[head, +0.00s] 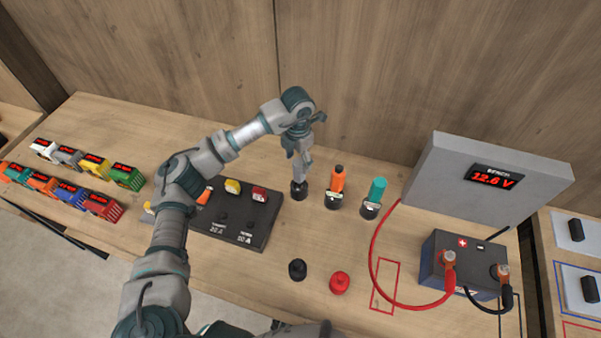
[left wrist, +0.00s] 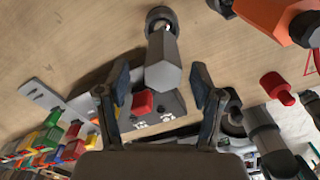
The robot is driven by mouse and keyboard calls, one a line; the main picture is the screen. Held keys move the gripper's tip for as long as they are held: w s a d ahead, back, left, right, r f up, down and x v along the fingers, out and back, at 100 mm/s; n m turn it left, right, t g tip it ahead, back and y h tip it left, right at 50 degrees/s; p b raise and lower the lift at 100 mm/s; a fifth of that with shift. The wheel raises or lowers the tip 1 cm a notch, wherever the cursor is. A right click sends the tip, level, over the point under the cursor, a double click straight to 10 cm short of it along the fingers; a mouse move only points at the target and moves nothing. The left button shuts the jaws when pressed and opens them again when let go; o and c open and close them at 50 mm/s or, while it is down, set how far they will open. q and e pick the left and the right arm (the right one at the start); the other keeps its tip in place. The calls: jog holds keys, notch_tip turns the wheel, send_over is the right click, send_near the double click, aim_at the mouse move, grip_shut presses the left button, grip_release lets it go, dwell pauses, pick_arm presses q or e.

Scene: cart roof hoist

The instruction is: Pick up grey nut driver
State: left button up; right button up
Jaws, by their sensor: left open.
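The grey nut driver (left wrist: 163,66) stands in a round black holder (head: 299,190) on the bench. In the left wrist view its grey handle points toward the camera between the two fingers. My left gripper (head: 303,152) is open above the holder, with a finger on each side of the handle. A gap shows on both sides in the left wrist view, so the fingers look apart from it. In the head view the gripper largely hides the handle. My right gripper is not in view.
An orange driver (head: 337,179) and a teal driver (head: 376,191) stand in holders close to the right. A black tray (head: 233,232) with coloured blocks lies left. Black (head: 297,269) and red (head: 340,283) caps lie in front. A battery (head: 459,277) with cables stands right. A wooden wall is behind.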

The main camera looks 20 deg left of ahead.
aim_at(299, 173)
pick_arm(q)
jog(key=shift+a+f, duration=0.25)
jog(key=shift+f, duration=0.5)
jog(key=f, duration=0.3)
jog(key=f+p, duration=0.1)
jog(key=shift+d+f, duration=0.25)
jog(key=shift+f, duration=0.05)
jog(key=shift+d+f, duration=0.2)
jog(key=shift+f, duration=0.1)
jog(key=shift+a, duration=0.1)
grip_shut()
